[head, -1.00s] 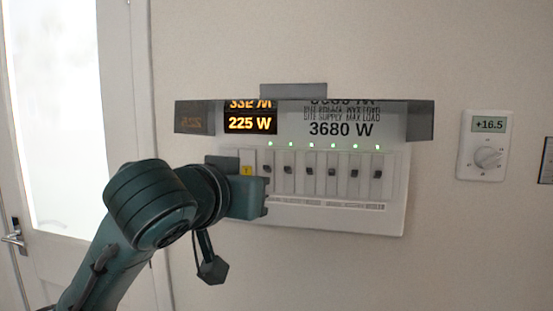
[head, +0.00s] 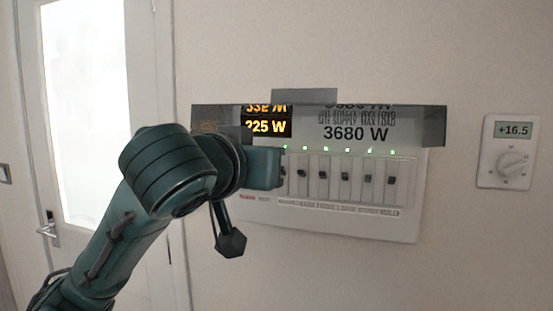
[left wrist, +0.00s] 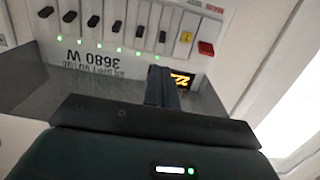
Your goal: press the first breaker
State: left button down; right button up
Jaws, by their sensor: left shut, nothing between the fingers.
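The breaker panel (head: 345,220) hangs on the wall, with a row of black-levered breakers under small green lights, all lit. My right gripper is out of view.
A hood with displays (head: 345,133) reading 225 W and 3680 W overhangs the breakers. The left wrist view shows a yellow label (left wrist: 186,37) and a red switch (left wrist: 206,48) beside the first breaker. A thermostat (head: 508,152) is at right, a door (head: 85,110) at left.

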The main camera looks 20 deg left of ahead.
pick_arm(q)
jog(key=w+f+p, duration=0.1)
jog(key=w, duration=0.6)
jog(key=shift+w+f, duration=0.15)
jog(key=shift+w, duration=0.25)
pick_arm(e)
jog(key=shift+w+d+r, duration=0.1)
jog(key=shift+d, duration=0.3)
pick_arm(q)
jog(key=shift+d, duration=0.1)
jog(key=b, duration=0.1)
jog(key=t+b, duration=0.1)
jog(key=shift+s+f+b, duration=0.2)
jog(key=shift+f+b, duration=0.1)
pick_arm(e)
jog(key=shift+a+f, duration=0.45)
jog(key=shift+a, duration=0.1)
